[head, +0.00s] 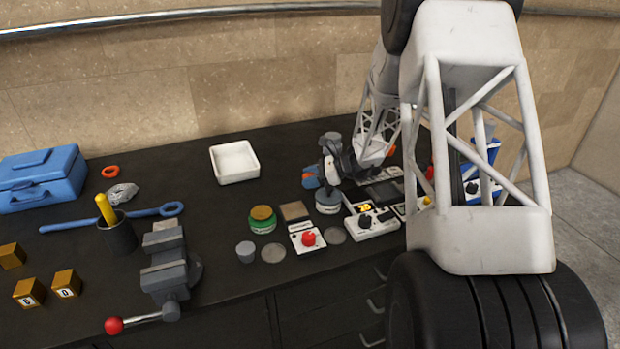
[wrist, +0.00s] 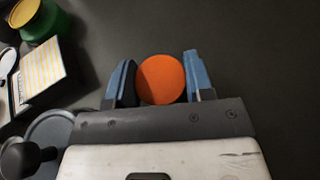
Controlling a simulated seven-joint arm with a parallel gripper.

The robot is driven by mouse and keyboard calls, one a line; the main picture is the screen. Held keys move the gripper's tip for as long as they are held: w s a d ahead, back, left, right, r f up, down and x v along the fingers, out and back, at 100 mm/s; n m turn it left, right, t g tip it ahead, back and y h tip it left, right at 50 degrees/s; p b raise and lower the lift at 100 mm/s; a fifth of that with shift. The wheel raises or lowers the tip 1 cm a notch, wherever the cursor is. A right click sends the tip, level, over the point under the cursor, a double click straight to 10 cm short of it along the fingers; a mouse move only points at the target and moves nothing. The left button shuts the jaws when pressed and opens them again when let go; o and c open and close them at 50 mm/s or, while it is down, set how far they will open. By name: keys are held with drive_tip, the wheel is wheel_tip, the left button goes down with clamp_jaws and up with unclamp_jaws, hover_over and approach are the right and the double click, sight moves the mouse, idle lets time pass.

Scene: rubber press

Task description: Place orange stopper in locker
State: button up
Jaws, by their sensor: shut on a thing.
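The orange stopper (wrist: 160,80) shows in the wrist view as a round orange disc between the two blue fingers of my gripper (head: 312,181). My gripper is shut on it, with a finger on either side. In the head view my gripper is over the right-middle part of the dark bench, beside a grey round jar, and only a little orange shows at its fingers. The fingers and arm hide most of the stopper there. I cannot identify a locker for certain in either view.
A white tray (head: 234,161) stands at the back of the bench. A green jar (head: 263,219), a red-knobbed device (head: 308,238) and a scale (head: 371,222) are near my gripper. A vise (head: 165,263) and a blue toolbox (head: 40,178) are to the left.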

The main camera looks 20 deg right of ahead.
drive_tip(key=shift+f, duration=0.1)
drive_tip(key=o, duration=0.9)
drive_tip(key=shift+d+r, duration=0.1)
drive_tip(key=shift+r, duration=0.1)
drive_tip(key=v, duration=1.2)
drive_tip(key=shift+r, duration=0.1)
